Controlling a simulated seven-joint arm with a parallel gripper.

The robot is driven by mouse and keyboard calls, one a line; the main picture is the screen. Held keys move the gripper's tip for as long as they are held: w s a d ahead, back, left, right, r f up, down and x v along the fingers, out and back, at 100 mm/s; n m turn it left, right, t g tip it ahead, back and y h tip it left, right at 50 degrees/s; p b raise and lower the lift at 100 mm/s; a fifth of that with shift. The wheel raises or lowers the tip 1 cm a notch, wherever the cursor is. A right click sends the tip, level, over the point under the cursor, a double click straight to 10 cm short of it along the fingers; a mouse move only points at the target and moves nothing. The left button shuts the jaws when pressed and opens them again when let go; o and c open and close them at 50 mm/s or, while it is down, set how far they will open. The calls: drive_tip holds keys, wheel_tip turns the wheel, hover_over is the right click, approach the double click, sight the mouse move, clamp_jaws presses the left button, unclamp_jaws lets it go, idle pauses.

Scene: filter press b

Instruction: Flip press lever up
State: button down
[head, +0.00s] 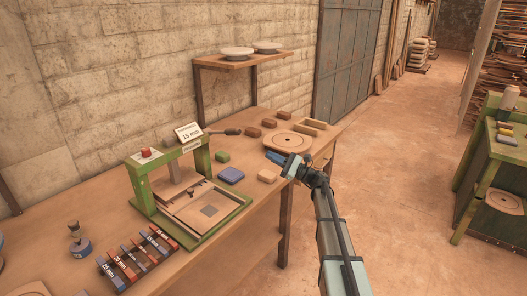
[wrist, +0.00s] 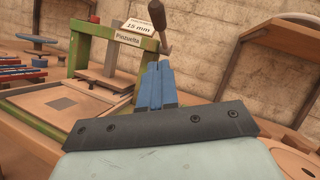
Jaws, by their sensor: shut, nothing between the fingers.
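The green press (head: 148,200) stands on the workbench, with a white 15 mm sign (head: 187,132) on top. Its lever (head: 226,132) sticks out to the right from the top of the right post, about level in the head view, ending in a dark handle. In the wrist view the lever's brown handle (wrist: 157,14) shows just beyond my fingertips. My gripper (head: 273,157) is shut and empty, right of the press and apart from the lever; its blue fingers (wrist: 155,84) point toward the press's right post (wrist: 147,62).
A blue block (head: 231,175), a green block (head: 222,156) and a tan block (head: 267,176) lie between press and gripper. Brown blocks and a round board (head: 290,141) lie behind. A wall shelf (head: 243,61) holds plates. Labelled bars (head: 138,256) lie front left.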

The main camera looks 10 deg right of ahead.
drive_tip(key=s+r+x, duration=0.1)
drive_tip(key=r+x, duration=0.1)
drive_tip(key=x, duration=0.9)
drive_tip(key=shift+s+r, duration=0.2)
drive_tip(key=shift+r, duration=0.1)
drive_tip(key=shift+a, duration=0.15)
drive_tip(key=w+a+r+m+g+h, duration=0.1)
drive_tip(key=w+a+r+h, duration=0.15)
drive_tip(key=r, duration=0.35)
drive_tip(key=w+a+r+m+g+h, duration=0.2)
drive_tip(key=r+h, duration=0.2)
drive_tip(key=r, duration=0.3)
drive_tip(key=w+a+r+m+g+h, duration=0.1)
drive_tip(key=w+a+r+g+h, duration=0.2)
drive_tip(key=w+a, duration=0.5)
drive_tip(key=shift+w+a+r+h, duration=0.3)
drive_tip(key=shift+r+h, duration=0.55)
drive_tip(key=shift+r, duration=0.55)
drive_tip(key=shift+a, duration=0.1)
